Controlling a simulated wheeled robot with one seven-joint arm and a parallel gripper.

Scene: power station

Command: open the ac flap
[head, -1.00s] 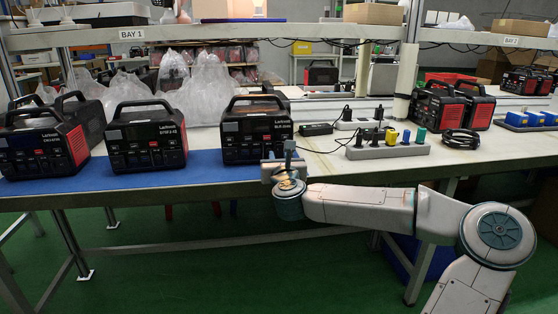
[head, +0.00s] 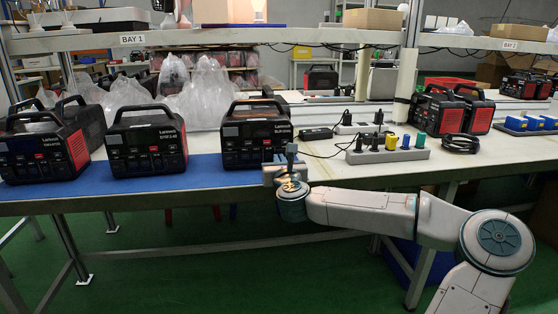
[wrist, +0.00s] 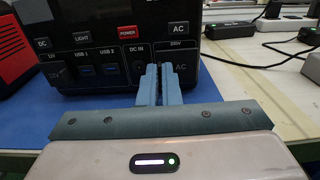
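The black and red power station (head: 255,135) stands on the blue mat (head: 215,172) near the table's front edge, its front facing me. In the wrist view, its front panel (wrist: 105,50) shows DC, USB, DC IN and AC labels. The AC flap (wrist: 181,66), dark and marked AC below "230V", looks shut. It is at the right of the panel and partly hidden by my fingers. My gripper (head: 289,158) is in front of the panel's right side. In the wrist view, its blue fingers (wrist: 159,68) are close together, between DC IN and the AC flap. Contact cannot be told.
Two more power stations (head: 145,143) (head: 42,148) stand to the left on the mat. A power strip with plugs (head: 388,152), a black adapter (head: 316,133) and cables lie to the right. A shelf edge (head: 230,37) runs above the table.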

